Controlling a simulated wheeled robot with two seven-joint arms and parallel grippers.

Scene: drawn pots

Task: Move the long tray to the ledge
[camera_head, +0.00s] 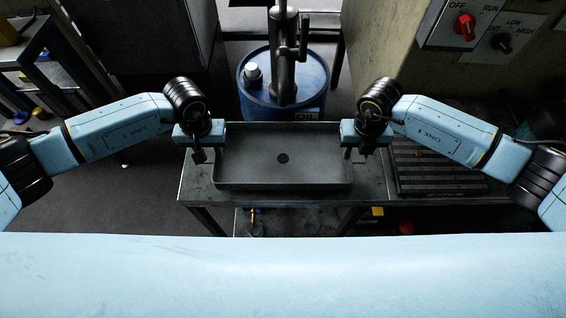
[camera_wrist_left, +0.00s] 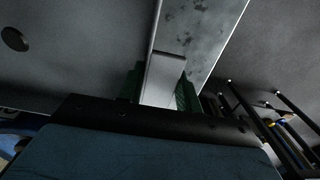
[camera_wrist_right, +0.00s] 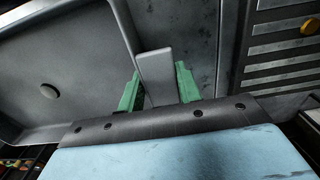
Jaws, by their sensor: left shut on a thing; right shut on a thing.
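The long tray (camera_head: 283,172) is dark grey and rectangular, with raised walls and a round dark spot in its floor. It looks level, over or on the worn grey bench (camera_head: 195,188); I cannot tell whether it touches. My left gripper (camera_head: 214,150) is at its left end, and its green fingers (camera_wrist_left: 162,85) are shut around a flat grey tab. My right gripper (camera_head: 350,150) is at the right end, and its green fingers (camera_wrist_right: 158,85) are shut around a similar tab. I cannot tell which surface is the ledge.
A blue oil drum (camera_head: 312,85) with a pump stands just behind the tray. A ribbed plate (camera_head: 440,172) lies on the bench at the right. A control panel (camera_head: 485,30) is at the upper right. A shelf rack (camera_head: 50,75) stands at the left.

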